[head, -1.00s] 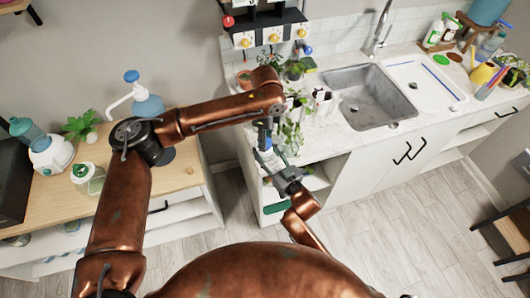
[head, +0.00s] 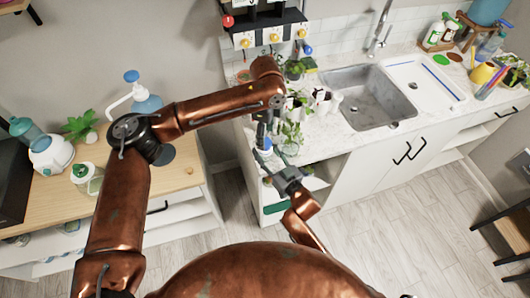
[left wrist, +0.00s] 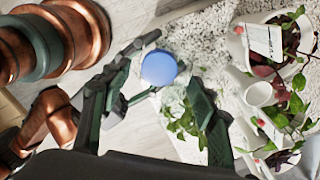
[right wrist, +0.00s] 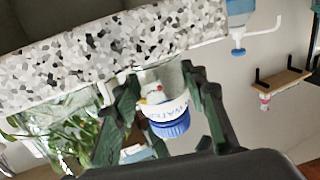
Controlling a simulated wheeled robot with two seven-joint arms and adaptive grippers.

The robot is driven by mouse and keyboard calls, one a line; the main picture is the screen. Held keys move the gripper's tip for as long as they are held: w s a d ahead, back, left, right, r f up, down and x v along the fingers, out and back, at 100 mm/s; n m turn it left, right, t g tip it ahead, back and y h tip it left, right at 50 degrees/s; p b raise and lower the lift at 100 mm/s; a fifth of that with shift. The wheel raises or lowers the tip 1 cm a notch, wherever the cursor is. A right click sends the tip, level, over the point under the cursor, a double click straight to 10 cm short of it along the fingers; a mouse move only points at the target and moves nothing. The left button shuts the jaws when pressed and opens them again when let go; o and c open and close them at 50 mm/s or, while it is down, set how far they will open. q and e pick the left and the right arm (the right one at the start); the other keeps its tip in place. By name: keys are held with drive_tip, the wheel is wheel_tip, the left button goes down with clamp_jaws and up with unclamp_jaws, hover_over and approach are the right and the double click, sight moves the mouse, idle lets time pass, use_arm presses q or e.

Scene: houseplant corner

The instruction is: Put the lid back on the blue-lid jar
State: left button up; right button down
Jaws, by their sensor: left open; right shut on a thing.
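The jar (right wrist: 160,110) has a clear body and a white band with blue lettering, and is between my right gripper's fingers. My right gripper (right wrist: 160,76) is shut on it; it also shows in the head view (head: 286,178). The blue lid (right wrist: 170,129) sits at the jar's mouth and looks seated; I cannot tell how tightly. In the left wrist view the lid (left wrist: 158,68) is a round blue disc between the spread fingers of my left gripper (left wrist: 166,72). In the head view my left gripper (head: 265,130) is open just above the lid (head: 264,145).
The speckled counter (head: 330,138) with potted plants (head: 291,137) and white pots lies close to both grippers. A sink (head: 367,97) is to the right. A wooden cabinet (head: 180,180) with a blue pump bottle (head: 147,103) stands at left.

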use_arm(q)
wheel_tip(320, 180, up, 9)
idle(0.3)
drive_tip(key=shift+r, duration=0.1)
use_arm(e)
drive_tip(key=c, duration=1.1)
unclamp_jaws()
drive_tip(key=v, duration=1.2)
use_arm(q)
drive_tip(key=shift+d, duration=0.15)
use_arm(e)
drive_tip(key=shift+s, duration=0.1)
